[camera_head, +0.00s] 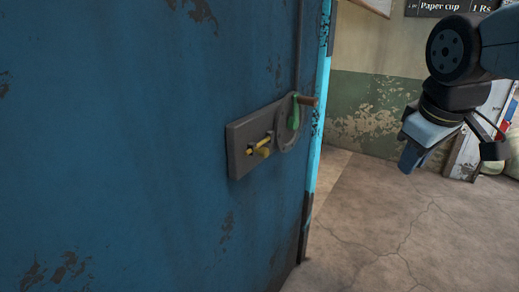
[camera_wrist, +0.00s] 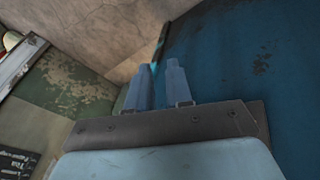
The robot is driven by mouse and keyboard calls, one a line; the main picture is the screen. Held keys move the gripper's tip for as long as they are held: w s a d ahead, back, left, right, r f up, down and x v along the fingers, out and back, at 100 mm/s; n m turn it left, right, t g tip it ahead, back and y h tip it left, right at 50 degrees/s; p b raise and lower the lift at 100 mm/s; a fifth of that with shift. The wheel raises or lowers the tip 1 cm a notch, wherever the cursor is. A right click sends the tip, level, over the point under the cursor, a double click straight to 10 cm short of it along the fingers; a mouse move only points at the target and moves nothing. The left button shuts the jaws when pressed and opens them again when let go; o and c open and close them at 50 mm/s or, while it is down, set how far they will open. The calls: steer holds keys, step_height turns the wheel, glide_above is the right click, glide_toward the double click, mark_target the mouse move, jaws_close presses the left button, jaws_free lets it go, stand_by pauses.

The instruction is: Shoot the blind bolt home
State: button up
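The blind bolt (camera_head: 258,148) is a small yellow piece on a grey plate (camera_head: 238,150) fixed to the blue door (camera_head: 150,120) in the head view. A green lever (camera_head: 294,114) with a brown grip (camera_head: 308,101) sits on a rounded grey part at the plate's right end. My gripper (camera_head: 410,160) hangs to the right of the door, apart from the plate and lever. In the wrist view its two blue fingers (camera_wrist: 159,75) stand a little apart with nothing between them. The bolt and lever do not show in the wrist view.
The door's bright blue edge (camera_head: 320,125) stands just right of the lever. Beyond it are cracked concrete floor (camera_head: 380,235) and a peeling green and cream wall (camera_head: 375,105). The space between the door and my gripper looks clear. A menu board (camera_head: 445,7) hangs at the top right.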

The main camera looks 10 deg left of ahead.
steer(key=w+a+n, duration=0.1)
steer(key=a+n, duration=0.1)
steer(key=a+r+n, duration=0.1)
steer(key=a+n, duration=0.1)
steer(key=w+a+n, duration=0.1)
steer(key=a+n, duration=0.1)
steer(key=a, duration=0.1)
steer(key=shift+w+a+r, duration=0.1)
steer(key=shift+w+r, duration=0.15)
steer(key=shift+w, duration=0.05)
jaws_close()
steer(key=s+a+r+n+h, duration=0.1)
steer(key=s+a+n, duration=0.2)
steer(key=a+n, duration=1.5)
steer(key=a, duration=0.8)
steer(key=shift+r+n, duration=0.15)
steer(key=shift+n, duration=0.15)
